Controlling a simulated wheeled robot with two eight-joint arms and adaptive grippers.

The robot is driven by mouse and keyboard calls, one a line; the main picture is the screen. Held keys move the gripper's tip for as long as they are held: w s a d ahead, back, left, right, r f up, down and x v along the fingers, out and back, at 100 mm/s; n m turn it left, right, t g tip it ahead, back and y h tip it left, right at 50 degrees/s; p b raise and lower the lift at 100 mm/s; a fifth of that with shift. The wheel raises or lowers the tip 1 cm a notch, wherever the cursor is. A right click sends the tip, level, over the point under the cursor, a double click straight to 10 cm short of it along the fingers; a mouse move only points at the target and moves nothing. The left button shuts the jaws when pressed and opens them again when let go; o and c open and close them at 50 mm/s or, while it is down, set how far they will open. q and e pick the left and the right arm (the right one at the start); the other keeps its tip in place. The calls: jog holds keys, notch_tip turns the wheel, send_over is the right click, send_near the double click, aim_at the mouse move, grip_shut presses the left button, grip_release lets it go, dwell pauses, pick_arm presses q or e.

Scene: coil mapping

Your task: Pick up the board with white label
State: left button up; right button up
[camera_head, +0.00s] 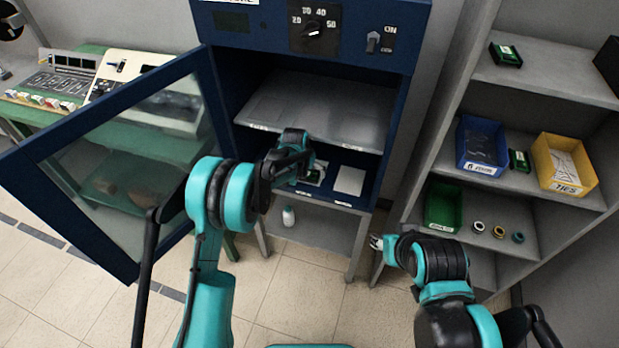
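A white flat square (349,180) lies on the lower level inside the blue cabinet (222,110). Beside it, a small dark item with a white patch (317,174) is partly covered by my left gripper (300,178). I cannot tell for sure which of the two is the board with the white label. My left gripper reaches in below the grey shelf, at the small item. Its fingertips are too small and hidden to show whether they hold anything. My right gripper (378,243) is outside the cabinet, in front of the right shelving, away from both flat items.
The cabinet's glass door (140,150) stands open to the left. A grey shelf (320,105) lies above my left gripper. A white bottle (289,216) stands beneath the cabinet. The right shelving holds a blue bin (481,150), yellow bin (566,162), green bin (442,206) and several rings.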

aim_at(309, 175)
pick_arm(q)
jog(key=shift+w, duration=0.3)
jog(key=b+x, duration=0.2)
jog(key=x, duration=0.3)
jog(key=shift+w+d, duration=0.1)
jog(key=shift+w, duration=0.1)
jog(key=c, duration=1.3)
jog(key=shift+r, duration=0.1)
jog(key=shift+r+p, duration=0.1)
jog(key=shift+p, duration=0.3)
jog(key=shift+s, duration=0.25)
jog(key=s+a+p, duration=0.1)
jog(key=s+a, duration=0.1)
jog(key=s, duration=0.6)
jog(key=s+a+p, duration=0.2)
jog(key=s+a, duration=0.1)
jog(key=s, duration=0.5)
jog(key=shift+s+a+p, duration=0.3)
jog(key=shift+s, duration=0.05)
